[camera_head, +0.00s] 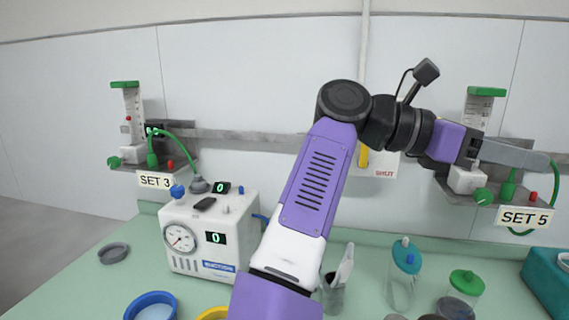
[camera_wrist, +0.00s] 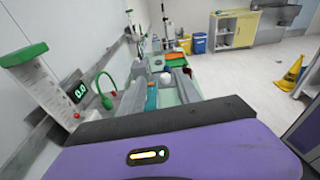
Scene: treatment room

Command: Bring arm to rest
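My arm rises from the bottom middle of the head view and bends right at a dark elbow. My gripper (camera_head: 538,159) is at the right, stretched across the SET 5 flowmeter station (camera_head: 486,105) on the wall. Its grey finger part overlaps the station's shelf in the picture; I cannot tell whether it touches. The gap between the fingers does not show, and nothing is seen held.
A green counter (camera_head: 90,292) bears a white gauge machine (camera_head: 208,240), a blue-rimmed bowl (camera_head: 151,306), a grey dish (camera_head: 113,253), lidded jars (camera_head: 403,280) and a teal box (camera_head: 547,288). The SET 3 station (camera_head: 133,125) is at left. A yellow floor sign (camera_wrist: 289,75) stands on open floor.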

